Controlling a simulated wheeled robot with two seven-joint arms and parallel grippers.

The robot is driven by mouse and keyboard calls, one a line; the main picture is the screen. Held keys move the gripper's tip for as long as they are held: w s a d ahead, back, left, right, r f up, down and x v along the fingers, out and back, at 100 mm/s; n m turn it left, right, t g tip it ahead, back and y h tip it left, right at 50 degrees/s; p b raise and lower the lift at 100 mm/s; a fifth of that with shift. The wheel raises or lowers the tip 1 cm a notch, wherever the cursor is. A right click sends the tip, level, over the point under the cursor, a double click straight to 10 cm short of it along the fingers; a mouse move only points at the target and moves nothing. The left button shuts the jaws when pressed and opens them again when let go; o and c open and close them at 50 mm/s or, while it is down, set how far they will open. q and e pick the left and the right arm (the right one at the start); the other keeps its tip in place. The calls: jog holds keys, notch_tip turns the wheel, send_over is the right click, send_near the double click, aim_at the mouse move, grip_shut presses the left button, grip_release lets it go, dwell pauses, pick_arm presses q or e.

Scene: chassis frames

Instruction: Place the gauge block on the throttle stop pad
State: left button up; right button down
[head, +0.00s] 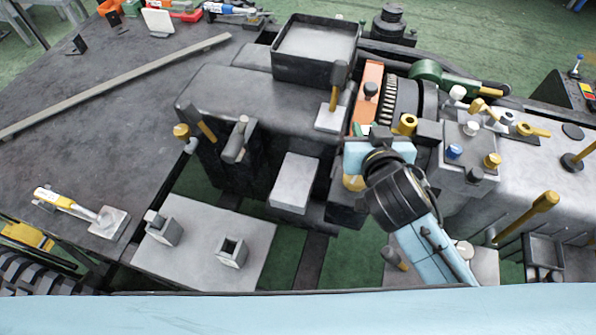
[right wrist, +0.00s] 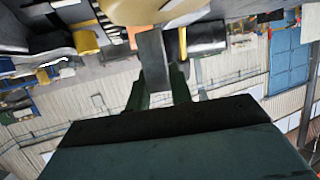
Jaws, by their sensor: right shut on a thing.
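My right gripper (head: 382,132) reaches in from the lower right in the head view. It is over the machine, beside the orange plate (head: 366,88) and the ribbed dark drum. In the right wrist view its two dark green fingers (right wrist: 158,86) are shut on a plain grey block, which looks like the gauge block (right wrist: 152,50). In the head view my own wrist and arm hide most of the fingers and I cannot make out the block. I cannot tell for certain which surface is the throttle stop pad. My left gripper is not in view.
A brass knob (head: 404,124) and a grey box with coloured knobs (head: 468,150) crowd the right side. An open tray (head: 316,50) is behind. The dark table (head: 90,130) at left has free room.

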jog(key=s+a+f+n+y, duration=0.1)
jog(key=a+f, duration=0.1)
jog(key=a, duration=1.2)
notch_tip(320, 180, down, 5)
jog(key=shift+s+a+f, duration=0.1)
jog(key=shift+s+f, duration=0.05)
jog(key=shift+f, duration=0.05)
notch_tip(320, 180, down, 4)
jog(key=shift+r+b, duration=0.1)
jog(key=shift+b, duration=0.45)
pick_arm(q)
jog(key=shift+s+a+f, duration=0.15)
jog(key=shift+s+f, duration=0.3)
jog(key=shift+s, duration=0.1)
pick_arm(e)
jog(key=shift+f, duration=0.2)
jog(key=shift+f, duration=0.15)
jog(key=c, duration=1.3)
grip_release()
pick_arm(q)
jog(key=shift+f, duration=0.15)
pick_arm(e)
jog(key=shift+o, duration=0.2)
